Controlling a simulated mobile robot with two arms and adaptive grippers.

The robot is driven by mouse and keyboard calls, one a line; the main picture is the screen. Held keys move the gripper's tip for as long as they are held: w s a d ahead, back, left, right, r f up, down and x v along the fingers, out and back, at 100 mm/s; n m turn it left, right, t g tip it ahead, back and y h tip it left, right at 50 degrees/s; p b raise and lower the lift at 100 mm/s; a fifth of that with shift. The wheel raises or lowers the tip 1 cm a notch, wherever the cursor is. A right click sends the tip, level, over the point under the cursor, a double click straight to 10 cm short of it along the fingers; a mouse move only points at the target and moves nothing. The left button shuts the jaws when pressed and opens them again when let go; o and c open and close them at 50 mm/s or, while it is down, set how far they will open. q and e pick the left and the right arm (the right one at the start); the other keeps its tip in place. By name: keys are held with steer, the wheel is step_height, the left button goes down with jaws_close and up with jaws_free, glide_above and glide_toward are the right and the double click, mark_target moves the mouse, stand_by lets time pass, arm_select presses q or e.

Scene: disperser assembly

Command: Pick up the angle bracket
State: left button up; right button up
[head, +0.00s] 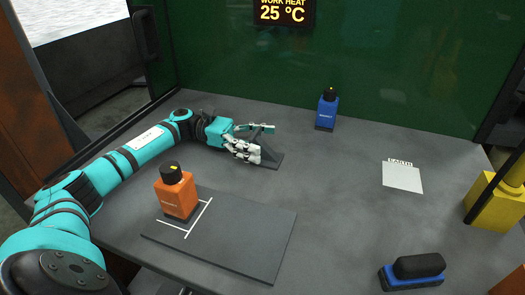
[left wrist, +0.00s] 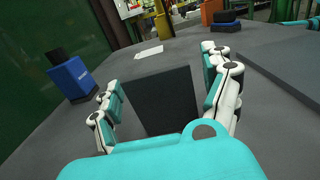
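The angle bracket (head: 272,160) is a dark grey piece on the table, left of centre in the head view. Its flat base shows there; the gripper covers part of it. In the left wrist view a dark plate of the bracket (left wrist: 162,98) stands between the fingers. My left gripper (head: 262,143) is at the bracket with its fingers spread on both sides. In the left wrist view the left gripper (left wrist: 162,80) is open, with gaps visible between the fingers and the plate. My right gripper is not in view.
An orange block with a black knob (head: 177,193) stands on a dark plate (head: 250,245) in front. A blue block (head: 327,110) stands behind the bracket. A white label (head: 402,178), a blue-and-black block (head: 414,272) and a yellow part (head: 494,205) are at right. The table's middle is clear.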

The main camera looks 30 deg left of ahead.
arm_select(q)
jaws_close()
stand_by(0.3)
steer(key=shift+r, duration=0.2)
